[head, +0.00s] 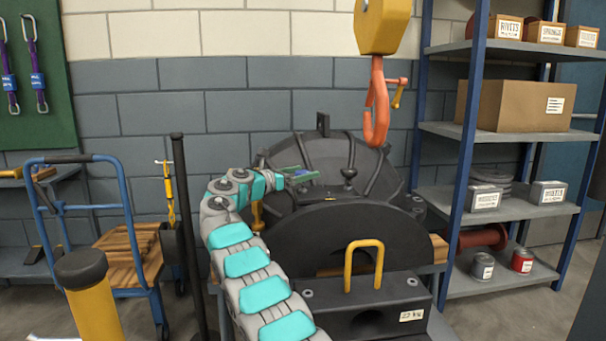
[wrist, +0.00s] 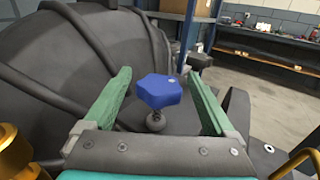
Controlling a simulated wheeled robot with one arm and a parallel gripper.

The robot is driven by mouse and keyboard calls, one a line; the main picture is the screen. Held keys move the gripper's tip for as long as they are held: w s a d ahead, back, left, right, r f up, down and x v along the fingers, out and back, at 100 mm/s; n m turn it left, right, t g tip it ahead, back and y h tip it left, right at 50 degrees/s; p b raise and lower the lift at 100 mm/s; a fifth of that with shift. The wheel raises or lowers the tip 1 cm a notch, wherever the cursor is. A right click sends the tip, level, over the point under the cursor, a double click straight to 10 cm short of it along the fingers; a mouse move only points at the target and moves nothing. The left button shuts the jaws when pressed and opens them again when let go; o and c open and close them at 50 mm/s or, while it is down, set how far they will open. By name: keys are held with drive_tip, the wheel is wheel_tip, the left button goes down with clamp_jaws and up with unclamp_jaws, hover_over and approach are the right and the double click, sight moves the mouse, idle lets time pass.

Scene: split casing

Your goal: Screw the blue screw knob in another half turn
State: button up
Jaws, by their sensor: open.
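The blue screw knob (wrist: 158,91) is lobed, with a pale dot near its right edge, and stands on a short grey stem. My gripper (wrist: 159,78) is open, with one green finger on each side of the knob and a visible gap on both sides. In the head view, my gripper (head: 299,175) is at the upper left of the dark casing (head: 335,215), with a little blue of the knob showing between the fingers. The knob's stem meets the casing out of clear sight, so its depth cannot be told.
An orange crane hook (head: 376,105) hangs above the casing. A black block with a yellow handle (head: 364,247) stands in front of it. A blue shelf rack (head: 500,130) is at the right, and a blue cart (head: 130,240) at the left.

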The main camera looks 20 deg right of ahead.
sight(297, 174)
drive_tip(key=v, duration=0.7)
drive_tip(key=shift+s+a+b, duration=0.15)
drive_tip(key=shift+a+b, duration=0.15)
drive_tip(key=shift+d, duration=0.15)
